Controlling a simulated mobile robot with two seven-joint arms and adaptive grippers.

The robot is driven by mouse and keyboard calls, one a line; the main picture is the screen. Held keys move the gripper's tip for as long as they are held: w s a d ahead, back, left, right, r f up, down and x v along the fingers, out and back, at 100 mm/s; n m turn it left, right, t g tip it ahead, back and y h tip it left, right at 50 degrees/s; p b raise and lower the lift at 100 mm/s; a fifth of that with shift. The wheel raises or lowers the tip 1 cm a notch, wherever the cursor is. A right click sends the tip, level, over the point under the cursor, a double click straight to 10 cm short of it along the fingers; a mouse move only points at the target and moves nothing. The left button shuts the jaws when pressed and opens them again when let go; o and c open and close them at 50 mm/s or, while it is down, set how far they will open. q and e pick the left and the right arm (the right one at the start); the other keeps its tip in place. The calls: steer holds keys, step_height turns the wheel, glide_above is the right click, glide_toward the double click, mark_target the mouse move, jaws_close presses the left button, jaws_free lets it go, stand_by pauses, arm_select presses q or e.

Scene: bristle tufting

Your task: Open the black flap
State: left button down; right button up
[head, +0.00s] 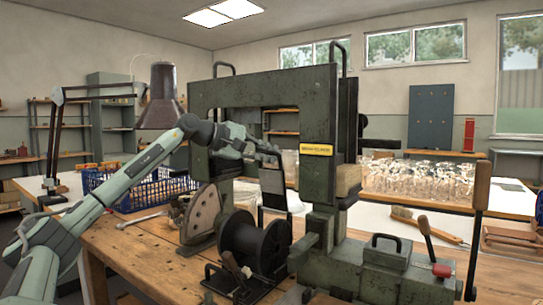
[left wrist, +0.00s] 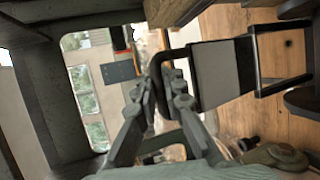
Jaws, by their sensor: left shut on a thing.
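The black flap (head: 273,184) hangs in the opening of the dark green machine (head: 318,130), in the middle of the head view. It is a panel with a dark frame and a lighter grey face, and it also shows in the left wrist view (left wrist: 222,74). My left gripper (head: 273,156) reaches in from the left through the machine's frame to the top of the flap. In the left wrist view its fingers (left wrist: 166,80) are shut on the flap's black loop handle (left wrist: 172,56). The exact grip is partly hidden by the fingers. My right gripper is out of view.
A black spool (head: 255,243) and a round plate with holes (head: 202,213) stand just below my left arm. The machine's uprights enclose the gripper closely.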

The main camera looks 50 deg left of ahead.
arm_select(q)
steer(key=shift+a+r, duration=0.1)
steer(key=shift+r, duration=0.15)
steer(key=c, duration=1.6)
jaws_free()
steer(key=shift+s, duration=0.15)
steer(key=shift+f, duration=0.1)
steer(key=v, duration=1.2)
